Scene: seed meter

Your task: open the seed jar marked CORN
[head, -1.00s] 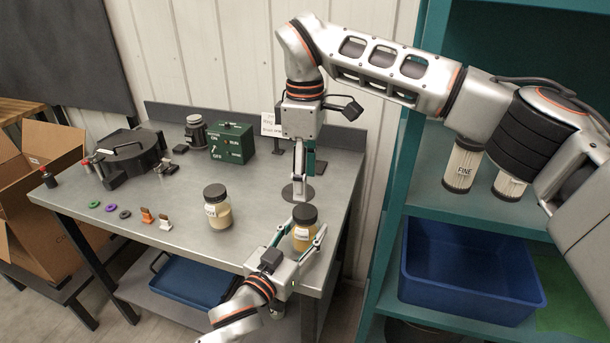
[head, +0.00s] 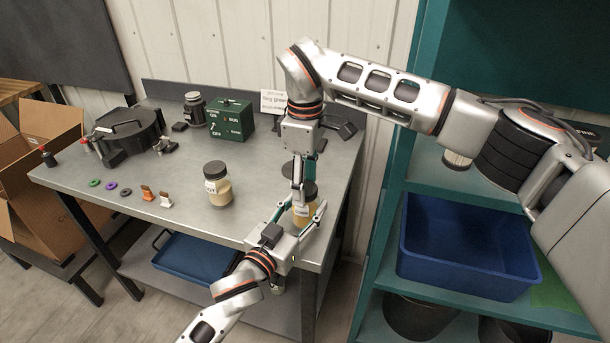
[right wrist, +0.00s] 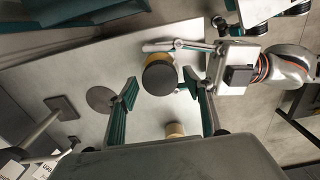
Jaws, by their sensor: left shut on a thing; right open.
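A jar with yellowish contents and a dark lid (head: 303,218) stands near the bench's front right corner. My left gripper (head: 303,208) is shut on its body from the front. In the right wrist view the round black lid (right wrist: 160,77) shows from above, with the left fingers on either side of the jar. My right gripper (head: 298,198) points down over this jar, open; its fingers (right wrist: 160,88) appear on either side of the lid, not visibly gripping it. A second dark-lidded jar (head: 217,186) stands to the left. I cannot read either jar's label.
The bench (head: 185,220) also bears a black round seed meter (head: 128,140), a green switch box (head: 230,120), coloured rings and small clips (head: 147,193). A sign (head: 273,101) stands behind. A teal shelf with a blue bin (head: 465,260) is at right.

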